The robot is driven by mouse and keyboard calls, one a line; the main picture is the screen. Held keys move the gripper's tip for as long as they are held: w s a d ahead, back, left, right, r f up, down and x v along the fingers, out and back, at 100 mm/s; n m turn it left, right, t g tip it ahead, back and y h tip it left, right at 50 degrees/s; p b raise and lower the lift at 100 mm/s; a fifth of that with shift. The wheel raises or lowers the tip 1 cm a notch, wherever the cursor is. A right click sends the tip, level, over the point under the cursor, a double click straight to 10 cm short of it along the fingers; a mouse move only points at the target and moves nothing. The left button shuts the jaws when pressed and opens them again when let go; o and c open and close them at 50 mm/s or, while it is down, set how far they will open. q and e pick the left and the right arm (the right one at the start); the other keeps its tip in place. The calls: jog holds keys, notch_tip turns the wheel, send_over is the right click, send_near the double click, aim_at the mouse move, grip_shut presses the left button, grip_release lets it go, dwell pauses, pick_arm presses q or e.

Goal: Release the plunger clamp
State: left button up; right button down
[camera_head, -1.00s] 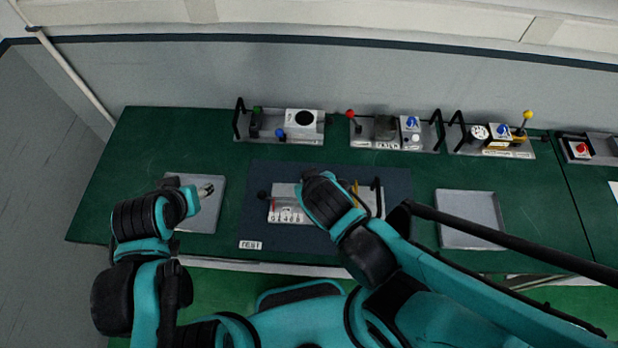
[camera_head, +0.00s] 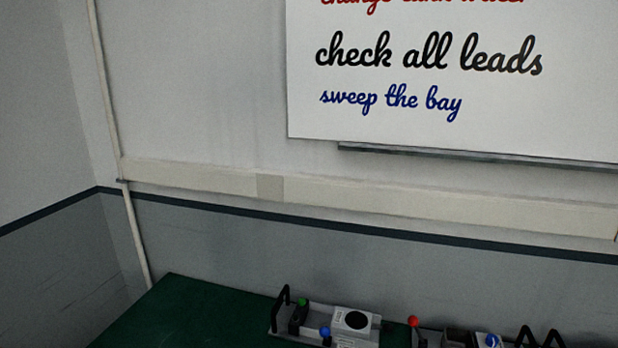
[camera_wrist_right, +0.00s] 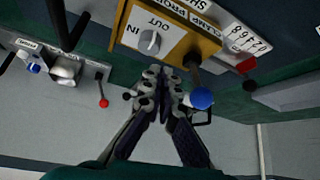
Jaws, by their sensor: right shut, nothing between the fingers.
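In the right wrist view my right gripper (camera_wrist_right: 168,76) is shut and empty, its fingertips close to the edge of a yellow block (camera_wrist_right: 207,47). The block has a white plate with a grey knob (camera_wrist_right: 149,42) marked IN and OUT, and a label (camera_wrist_right: 202,7) reading partly "CLAMP". A dark lever with a blue ball (camera_wrist_right: 202,98) stands just right of the fingers; whether they touch it I cannot tell. A red part (camera_wrist_right: 246,65) sits on the grey unit beside the block. The plunger clamp itself is not clear. My left gripper is out of view.
In the head view the green bench (camera_head: 175,315) carries trays with a red-ball lever (camera_head: 413,321) and a white box (camera_head: 356,322) along its back. A whiteboard (camera_head: 450,110) hangs on the wall. Another unit with a red ball (camera_wrist_right: 103,102) shows in the right wrist view.

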jog(key=shift+s+d+f+b, duration=0.15)
jog(key=shift+d+f+b, duration=0.3)
jog(key=shift+f, duration=0.2)
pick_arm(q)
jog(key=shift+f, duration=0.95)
pick_arm(e)
jog(key=shift+r, duration=0.1)
jog(key=shift+r+m+p, duration=0.25)
jog(key=shift+m+p, duration=0.05)
jog(key=w+r+m+g+y+p, duration=0.2)
jog(key=w+r+m+g+p, duration=0.65)
jog(key=r+p, duration=0.4)
pick_arm(q)
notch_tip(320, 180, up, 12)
jog(key=b, duration=0.1)
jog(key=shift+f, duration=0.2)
pick_arm(e)
jog(key=s+a+f, duration=0.3)
jog(key=a+f, duration=0.1)
jog(key=f, duration=0.6)
jog(key=shift+a+m, duration=0.25)
jog(key=shift+m, duration=0.1)
